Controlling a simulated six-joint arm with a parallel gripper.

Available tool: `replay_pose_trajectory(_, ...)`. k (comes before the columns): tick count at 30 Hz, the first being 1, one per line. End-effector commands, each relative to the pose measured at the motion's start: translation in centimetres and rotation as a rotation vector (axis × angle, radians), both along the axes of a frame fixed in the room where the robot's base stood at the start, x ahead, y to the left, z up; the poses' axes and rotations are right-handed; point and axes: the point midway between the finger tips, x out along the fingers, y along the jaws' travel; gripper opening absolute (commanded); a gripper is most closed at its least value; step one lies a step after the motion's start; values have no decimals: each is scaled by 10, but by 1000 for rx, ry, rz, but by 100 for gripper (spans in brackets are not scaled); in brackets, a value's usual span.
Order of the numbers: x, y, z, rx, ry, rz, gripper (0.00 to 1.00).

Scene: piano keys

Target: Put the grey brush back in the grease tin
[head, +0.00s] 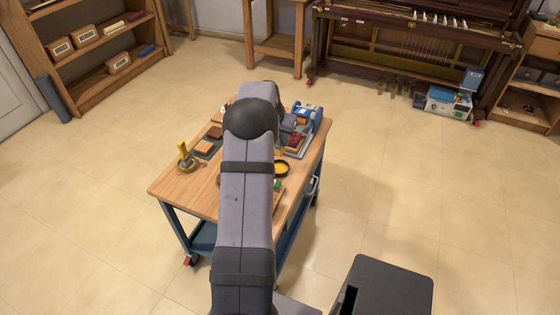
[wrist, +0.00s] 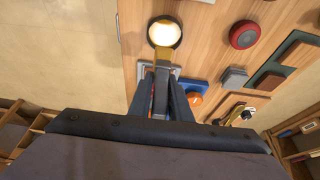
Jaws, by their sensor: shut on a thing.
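The grease tin (wrist: 164,32) is a round dark-rimmed tin with a bright pale filling, at the top of the wrist view. My gripper (wrist: 160,84) is shut on the grey brush (wrist: 161,74), with a yellowish end (wrist: 162,54) pointing at the tin. That end overlaps the tin's near rim in the picture; I cannot tell whether it is above it or inside. In the head view my arm hides the gripper and the brush.
The wooden cart top (head: 180,187) also carries a yellow-handled item (head: 186,158), a blue device (head: 305,117) and several blocks. A red round thing (wrist: 244,34) and a grey block (wrist: 234,78) lie right of the tin. The cart edge is close on the tin's left.

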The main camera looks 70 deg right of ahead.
Motion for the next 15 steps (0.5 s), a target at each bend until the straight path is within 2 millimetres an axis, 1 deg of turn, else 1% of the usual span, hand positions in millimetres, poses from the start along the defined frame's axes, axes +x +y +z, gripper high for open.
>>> replay_pose_trajectory(1, 0, 1, -10, 4, 2, 1, 0)
replay_pose_trajectory(3, 0, 1, -20, 3, 1, 2, 0)
replay_pose_trajectory(7, 0, 1, -36, 1, 0, 1, 0)
replay_pose_trajectory(9, 0, 0, -40, 1, 1, 2, 0)
replay_pose_trajectory(15, 1, 0, -43, -1, 0, 2, 0)
